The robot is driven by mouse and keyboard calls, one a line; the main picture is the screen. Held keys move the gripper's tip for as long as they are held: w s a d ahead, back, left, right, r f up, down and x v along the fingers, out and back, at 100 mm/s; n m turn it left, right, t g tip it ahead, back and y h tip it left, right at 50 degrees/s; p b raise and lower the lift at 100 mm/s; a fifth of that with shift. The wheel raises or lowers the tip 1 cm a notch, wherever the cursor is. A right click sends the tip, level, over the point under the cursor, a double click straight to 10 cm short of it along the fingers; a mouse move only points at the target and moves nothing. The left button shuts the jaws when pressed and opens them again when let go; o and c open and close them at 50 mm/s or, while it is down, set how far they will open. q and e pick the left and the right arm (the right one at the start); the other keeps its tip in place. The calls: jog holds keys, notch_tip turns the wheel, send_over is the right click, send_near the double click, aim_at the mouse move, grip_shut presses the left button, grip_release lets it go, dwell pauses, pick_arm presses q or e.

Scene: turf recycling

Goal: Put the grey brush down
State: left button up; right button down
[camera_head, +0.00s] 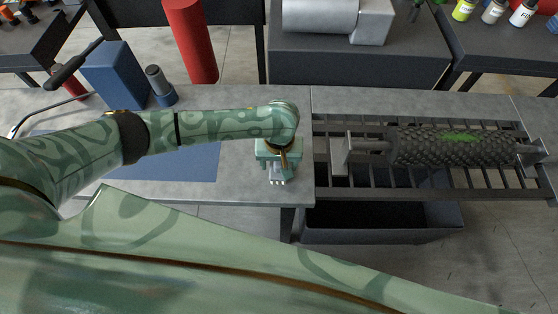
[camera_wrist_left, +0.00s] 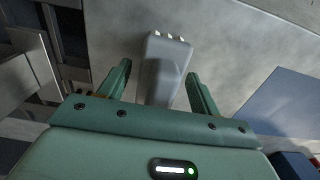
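The grey brush (camera_wrist_left: 164,62) has a tapered grey handle and a few pale bristle tufts at its far end. In the head view its end (camera_head: 282,174) shows just below my left gripper (camera_head: 280,162), over the right end of the grey bench top near its front edge. In the left wrist view my left gripper (camera_wrist_left: 160,75) has its fingers on either side of the brush, with a gap visible beside the left finger. The brush appears to rest on the bench top. The rear of the handle is hidden by the gripper. My right gripper is not in view.
A black slatted rack with a knobbly roller (camera_head: 450,147) stands right of the brush, above a dark bin (camera_head: 385,222). A blue mat (camera_head: 185,165) lies left. A blue box (camera_head: 115,75) and a grey cylinder (camera_head: 160,86) stand behind my left arm.

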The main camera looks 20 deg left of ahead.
pick_arm(q)
jog(key=shift+r, duration=0.15)
notch_tip(320, 180, up, 12)
jog(key=p, duration=0.6)
dwell(0.4)
